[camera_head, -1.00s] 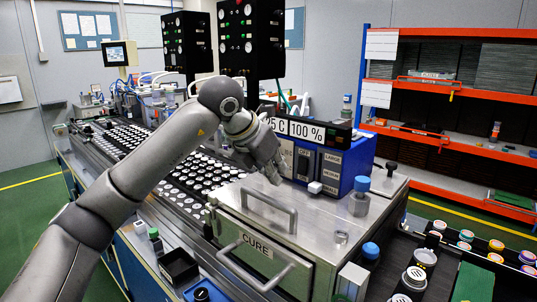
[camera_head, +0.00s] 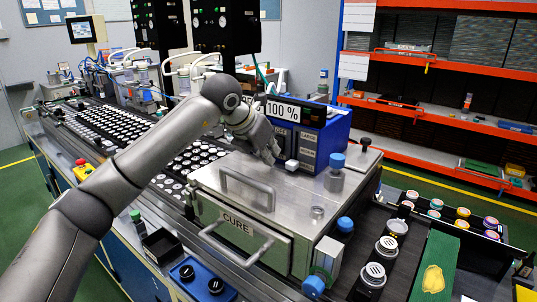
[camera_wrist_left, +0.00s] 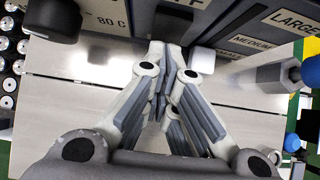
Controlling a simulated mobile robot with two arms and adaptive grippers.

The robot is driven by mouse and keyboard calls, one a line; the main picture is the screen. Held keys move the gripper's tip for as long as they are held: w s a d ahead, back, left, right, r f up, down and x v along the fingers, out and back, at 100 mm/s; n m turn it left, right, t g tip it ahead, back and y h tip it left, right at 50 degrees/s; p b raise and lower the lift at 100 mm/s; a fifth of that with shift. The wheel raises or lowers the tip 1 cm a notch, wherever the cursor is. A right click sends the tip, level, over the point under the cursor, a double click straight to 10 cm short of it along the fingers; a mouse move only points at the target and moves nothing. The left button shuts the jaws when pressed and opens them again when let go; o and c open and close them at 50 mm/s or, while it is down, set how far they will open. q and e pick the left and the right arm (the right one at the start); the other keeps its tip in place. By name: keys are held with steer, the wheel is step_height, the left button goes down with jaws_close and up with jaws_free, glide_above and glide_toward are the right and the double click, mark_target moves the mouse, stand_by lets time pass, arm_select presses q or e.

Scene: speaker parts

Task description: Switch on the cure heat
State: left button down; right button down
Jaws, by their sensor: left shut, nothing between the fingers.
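The blue control box (camera_head: 328,138) stands at the back of the CURE oven (camera_head: 238,222), its grey labelled panels facing the front. My left gripper (camera_head: 272,158) is shut and empty, low in front of the box's left panel, and hides part of it. In the left wrist view, the closed fingers (camera_wrist_left: 170,52) point at the panel's lower edge. A dark knob with a pale end (camera_wrist_left: 52,20) is at the left by an "80 C" label (camera_wrist_left: 108,20). I cannot tell whether the fingertips touch the panel. My right gripper is not in view.
A blue-capped metal fitting (camera_head: 336,172) stands on the oven top to the right. A raised handle (camera_head: 247,190) crosses the oven top's front. Trays of white-topped parts (camera_head: 195,160) lie to the left.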

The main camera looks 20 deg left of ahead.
arm_select(q)
steer(key=shift+w+f+b, duration=0.15)
steer(key=shift+f+b, duration=0.3)
steer(key=shift+b, duration=0.15)
steer(key=shift+r, duration=0.3)
steer(key=shift+w, duration=0.1)
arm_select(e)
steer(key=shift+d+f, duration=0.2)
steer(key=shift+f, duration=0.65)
arm_select(q)
steer(key=shift+r, duration=0.1)
steer(key=shift+r+p, duration=0.65)
steer(key=shift+r, duration=0.2)
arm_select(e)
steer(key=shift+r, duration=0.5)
arm_select(q)
steer(key=shift+f, duration=0.1)
